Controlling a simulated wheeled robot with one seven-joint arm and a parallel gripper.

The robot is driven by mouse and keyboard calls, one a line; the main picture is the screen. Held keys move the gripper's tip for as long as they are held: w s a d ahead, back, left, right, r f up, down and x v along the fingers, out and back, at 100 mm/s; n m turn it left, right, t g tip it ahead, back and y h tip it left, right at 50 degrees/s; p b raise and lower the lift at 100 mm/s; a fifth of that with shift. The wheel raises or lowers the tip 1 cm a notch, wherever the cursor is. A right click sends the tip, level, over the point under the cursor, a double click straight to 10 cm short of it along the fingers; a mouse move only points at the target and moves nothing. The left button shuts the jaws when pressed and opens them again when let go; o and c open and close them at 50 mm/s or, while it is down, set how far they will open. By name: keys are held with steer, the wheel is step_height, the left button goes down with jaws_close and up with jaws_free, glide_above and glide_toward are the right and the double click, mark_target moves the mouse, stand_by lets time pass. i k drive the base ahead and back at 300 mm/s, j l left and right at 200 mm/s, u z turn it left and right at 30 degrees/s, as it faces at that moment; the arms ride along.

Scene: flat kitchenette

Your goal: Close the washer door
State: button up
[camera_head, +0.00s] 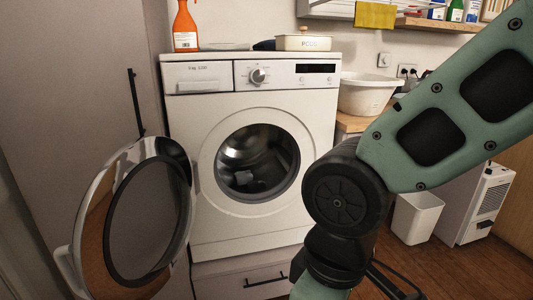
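The white washer (207,120) stands in the middle of the head camera view, facing me. Its round door (148,222) is swung wide open to the left, hinged at the left side of the opening. The dark glass of the door and its shiny rim show. The drum opening (258,163) is uncovered, with a dark drum inside. My green and black arm fills the right side of the view, in front of the washer's right edge and apart from the door. The end of my arm points down out of the picture, so my gripper's fingers are not seen.
An orange spray bottle (185,27) and a white box (303,43) stand on the washer. A white basin (366,94) sits on a wooden counter at right. A white bin (416,217) and a heater (488,204) stand on the floor. A tall cabinet (85,80) is at left.

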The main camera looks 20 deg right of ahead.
mark_target(98, 278)
steer(key=i+j+u, duration=0.2)
steer(key=u, duration=0.2)
steer(key=i+j+u, duration=0.2)
steer(key=u, duration=0.15)
steer(key=i+u, duration=0.4)
steer(key=k+j, duration=0.05)
